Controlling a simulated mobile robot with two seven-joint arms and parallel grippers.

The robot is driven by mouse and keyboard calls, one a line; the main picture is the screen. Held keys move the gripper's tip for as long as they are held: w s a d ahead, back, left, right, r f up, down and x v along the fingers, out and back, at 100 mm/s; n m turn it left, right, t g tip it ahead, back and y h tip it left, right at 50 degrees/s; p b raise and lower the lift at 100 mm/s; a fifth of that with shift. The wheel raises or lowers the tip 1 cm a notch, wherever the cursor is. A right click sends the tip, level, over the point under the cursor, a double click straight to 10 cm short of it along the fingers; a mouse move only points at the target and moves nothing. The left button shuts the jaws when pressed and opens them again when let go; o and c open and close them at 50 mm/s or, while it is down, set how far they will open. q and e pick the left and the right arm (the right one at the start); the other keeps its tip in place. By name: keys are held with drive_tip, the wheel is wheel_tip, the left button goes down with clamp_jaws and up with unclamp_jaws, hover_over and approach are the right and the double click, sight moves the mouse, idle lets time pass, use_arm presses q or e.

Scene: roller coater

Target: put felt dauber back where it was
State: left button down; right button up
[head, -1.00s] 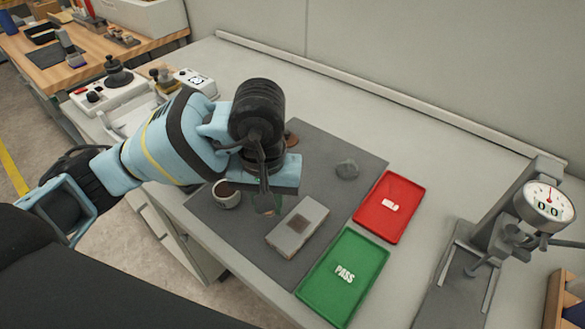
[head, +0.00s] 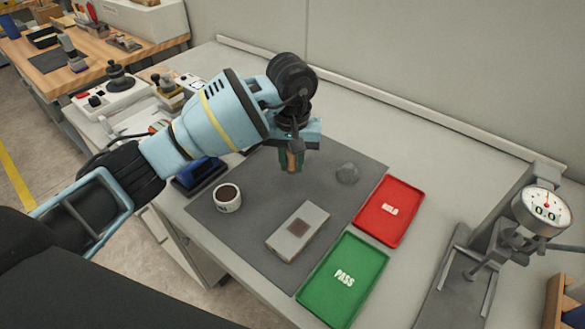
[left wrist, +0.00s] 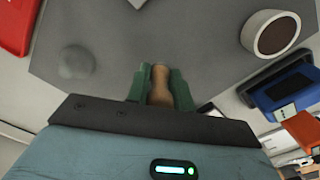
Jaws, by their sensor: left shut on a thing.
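My left gripper (head: 291,163) is shut on a tan-brown piece, apparently the felt dauber (left wrist: 160,88). In the left wrist view its rounded, wood-coloured body sits between my green fingers (left wrist: 156,86). In the head view the gripper points down over the far part of the grey mat (head: 250,235), left of a grey lump (head: 347,173). The dauber's lower end is small and partly hidden by the fingers; I cannot tell whether it touches the mat. A white cup (head: 227,203) with dark brown contents stands at the mat's left. My right gripper is not in view.
A grey block (head: 298,231) with a brown square lies on the mat. A red tray (head: 390,210) and a green PASS tray (head: 343,279) stand to its right. A dial gauge (head: 543,210) is at the far right. A blue-black pad (head: 200,175) lies under my left forearm.

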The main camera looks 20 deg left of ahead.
sight(293, 170)
use_arm(q)
drive_tip(key=shift+w, duration=0.1)
drive_tip(key=shift+w+f, duration=0.15)
drive_tip(key=shift+w, duration=0.05)
drive_tip(key=shift+f+p, duration=0.3)
drive_tip(key=shift+f, duration=1.3)
drive_tip(key=shift+f, duration=0.2)
drive_tip(key=c, duration=1.2)
unclamp_jaws()
drive_tip(key=shift+c, duration=0.2)
drive_tip(key=shift+r, duration=0.1)
wheel_tip(293, 170, up, 12)
drive_tip(key=shift+r, duration=0.1)
